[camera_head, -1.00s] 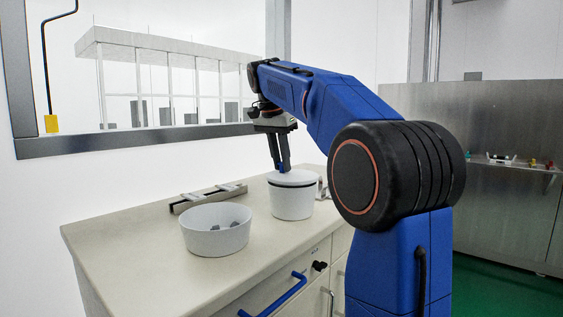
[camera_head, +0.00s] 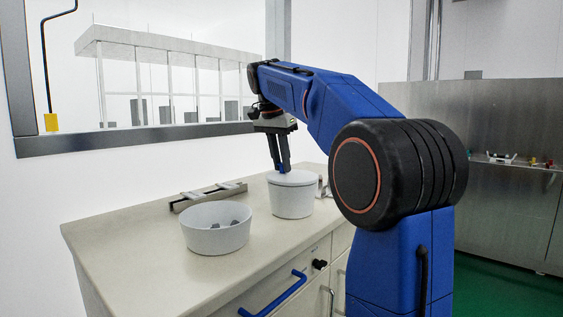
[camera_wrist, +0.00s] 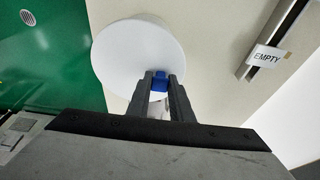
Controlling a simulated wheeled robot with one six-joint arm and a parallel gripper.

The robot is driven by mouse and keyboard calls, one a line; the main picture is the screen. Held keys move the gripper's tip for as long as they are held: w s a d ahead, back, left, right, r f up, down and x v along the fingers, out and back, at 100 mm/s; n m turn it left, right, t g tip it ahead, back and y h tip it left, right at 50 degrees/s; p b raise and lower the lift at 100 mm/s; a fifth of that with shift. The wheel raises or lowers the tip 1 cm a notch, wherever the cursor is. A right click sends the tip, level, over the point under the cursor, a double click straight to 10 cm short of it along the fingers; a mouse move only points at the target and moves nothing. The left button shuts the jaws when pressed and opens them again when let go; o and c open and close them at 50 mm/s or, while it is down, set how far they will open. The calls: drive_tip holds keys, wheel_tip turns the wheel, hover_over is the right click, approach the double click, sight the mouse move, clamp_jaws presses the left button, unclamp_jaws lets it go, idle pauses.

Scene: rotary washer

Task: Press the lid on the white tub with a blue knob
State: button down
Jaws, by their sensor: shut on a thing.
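The white tub (camera_head: 291,202) stands upright on the counter, to the right of an open white tub. Its round white lid (camera_head: 294,178) sits on top, and no dark gap shows at the rim. In the wrist view the lid (camera_wrist: 122,55) is a white disc covering the tub. My gripper (camera_head: 283,168) points down at the lid's middle, its fingers shut on the blue knob (camera_wrist: 159,81). The knob is mostly hidden between the fingers in the head view.
An open white tub (camera_head: 215,240) with several small grey pieces inside stands to the left. A metal rail (camera_head: 207,195) lies behind it, with a label reading EMPTY (camera_wrist: 266,57) in the wrist view. The counter's front left (camera_head: 140,265) is clear. A blue drawer handle (camera_head: 275,295) juts from the front.

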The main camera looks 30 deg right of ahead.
idle(0.3)
drive_tip(key=c, duration=1.5)
unclamp_jaws()
drive_tip(key=v, duration=1.2)
